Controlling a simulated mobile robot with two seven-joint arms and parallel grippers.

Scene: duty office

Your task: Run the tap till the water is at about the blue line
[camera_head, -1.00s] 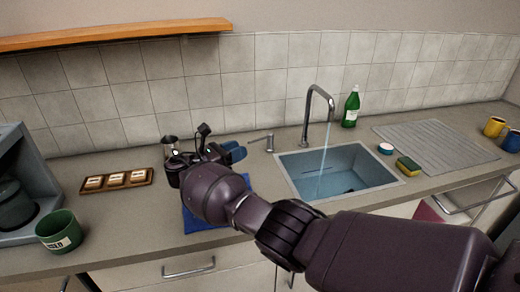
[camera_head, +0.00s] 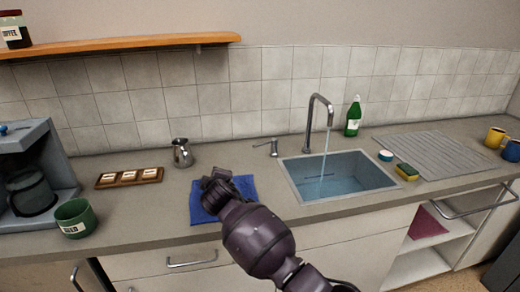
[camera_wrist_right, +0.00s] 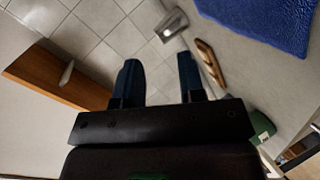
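The metal tap (camera_head: 318,110) stands behind the sink (camera_head: 293,180), and a thin stream of water (camera_head: 324,155) falls from its spout into the bluish basin. A thin dark line shows high on the basin's back wall; I cannot clearly tell its colour or the water's exact height. A small metal lever-like fitting (camera_head: 272,147) stands left of the tap. My right gripper (camera_head: 217,184) is over the blue cloth, left of the sink and apart from the tap. In the right wrist view its two fingers (camera_wrist_right: 160,78) are apart with nothing between them. My left gripper is not in view.
The blue cloth (camera_head: 243,185) lies on the counter. A metal jug (camera_head: 182,153), wooden tray (camera_head: 125,177) and green mug (camera_head: 75,218) stand left. A green bottle (camera_head: 353,117), sponge (camera_head: 407,172) and draining mat (camera_head: 435,155) are on the right.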

